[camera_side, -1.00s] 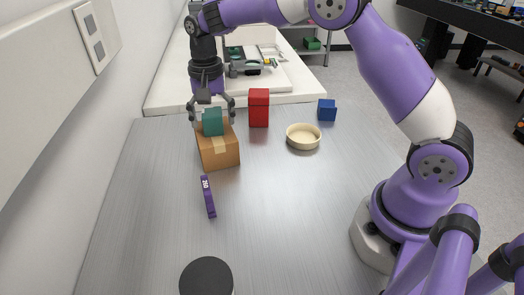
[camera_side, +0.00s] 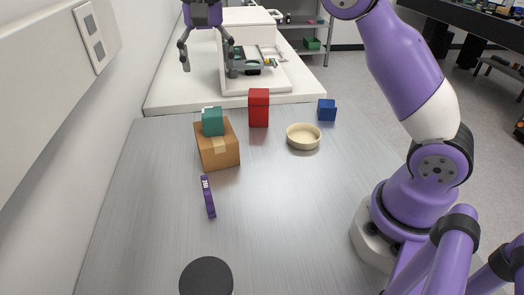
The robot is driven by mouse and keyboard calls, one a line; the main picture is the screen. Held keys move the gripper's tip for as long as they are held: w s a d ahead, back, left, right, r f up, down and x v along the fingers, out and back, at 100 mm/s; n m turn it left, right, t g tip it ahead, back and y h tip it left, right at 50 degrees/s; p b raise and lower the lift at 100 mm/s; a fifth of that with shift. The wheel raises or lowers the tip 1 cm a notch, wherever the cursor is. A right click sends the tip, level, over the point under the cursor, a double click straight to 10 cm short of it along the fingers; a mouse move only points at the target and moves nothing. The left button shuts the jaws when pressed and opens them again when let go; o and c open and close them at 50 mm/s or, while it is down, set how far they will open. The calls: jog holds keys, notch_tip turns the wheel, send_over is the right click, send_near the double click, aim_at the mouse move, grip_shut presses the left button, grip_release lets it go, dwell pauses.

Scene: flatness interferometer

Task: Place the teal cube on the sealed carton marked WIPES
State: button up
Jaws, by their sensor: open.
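The teal cube (camera_side: 212,122) rests on top of the brown carton (camera_side: 219,155), toward its back left part. The carton stands on the grey table with a strip of pale tape over its top and front edge. A small pale patch shows behind the cube; I cannot read any marking on the carton. My gripper (camera_side: 207,68) is open and empty, well above the cube and apart from it.
A red box (camera_side: 259,108) stands behind the carton to the right. A cream round dish (camera_side: 303,137) and a blue cube (camera_side: 327,110) are farther right. The table's centre (camera_side: 280,220) is clear.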

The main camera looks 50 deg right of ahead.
jog(key=s+r+n+t, duration=0.3)
jog(key=s+n, duration=0.1)
jog(key=s, duration=0.7)
jog(key=s+f+n+t, duration=0.2)
jog(key=s+f+n, duration=0.2)
jog(key=s+f, duration=0.3)
jog(key=shift+s+d, duration=0.35)
jog(key=shift+s, duration=0.8)
